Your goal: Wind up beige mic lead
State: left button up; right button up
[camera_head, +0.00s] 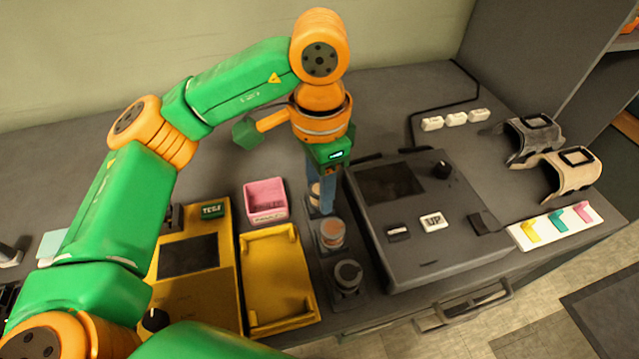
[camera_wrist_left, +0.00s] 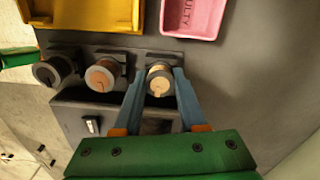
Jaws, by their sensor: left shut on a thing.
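Three small reels stand in a row between the yellow tray and the large grey device. The far reel (camera_head: 316,194) has a beige, tan face with a small mark, seen best in the left wrist view (camera_wrist_left: 160,79). My left gripper (camera_head: 321,205) points down at it, its two blue fingers (camera_wrist_left: 159,86) shut on either side of it. The middle reel (camera_head: 331,234) is copper-coloured and the near reel (camera_head: 347,275) is dark grey. No loose length of beige lead can be made out.
A pink box (camera_head: 265,200) and yellow tray (camera_head: 276,279) stand left of the reels, with a yellow device (camera_head: 191,256) further left. The grey device (camera_head: 425,215) stands close on the right. Two cuffs, one grey (camera_head: 532,140) and one beige (camera_head: 572,173), lie far right.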

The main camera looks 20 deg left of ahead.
pick_arm(q)
jog(key=o, duration=0.9)
jog(key=shift+o, duration=0.2)
notch_tip(320, 180, up, 6)
jog(key=shift+r+p, duration=0.2)
jog(key=shift+p, duration=0.9)
jog(key=shift+r, duration=0.4)
